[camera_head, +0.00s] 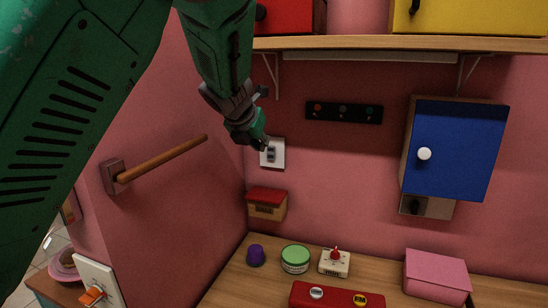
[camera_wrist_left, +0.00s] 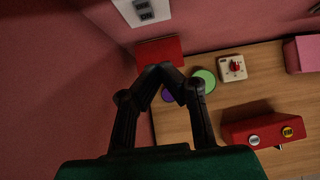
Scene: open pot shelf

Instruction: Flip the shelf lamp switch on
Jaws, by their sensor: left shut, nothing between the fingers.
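A white wall switch plate (camera_head: 272,153) with a dark rocker is on the pink back wall below the shelf. In the left wrist view the closed fingertips (camera_wrist_left: 160,70) appear below the plate. A pale bar (camera_head: 370,57), possibly the lamp, runs under the shelf and looks unlit. My right gripper is not in view.
A wooden shelf (camera_head: 400,43) is above, and a blue cabinet (camera_head: 455,150) hangs at right. A wooden rod (camera_head: 160,160) juts from the left wall. A red-lidded box (camera_head: 267,203) is below the switch. Several items stand on the counter (camera_head: 228,285). An orange-lever switch (camera_head: 97,285) is lower left.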

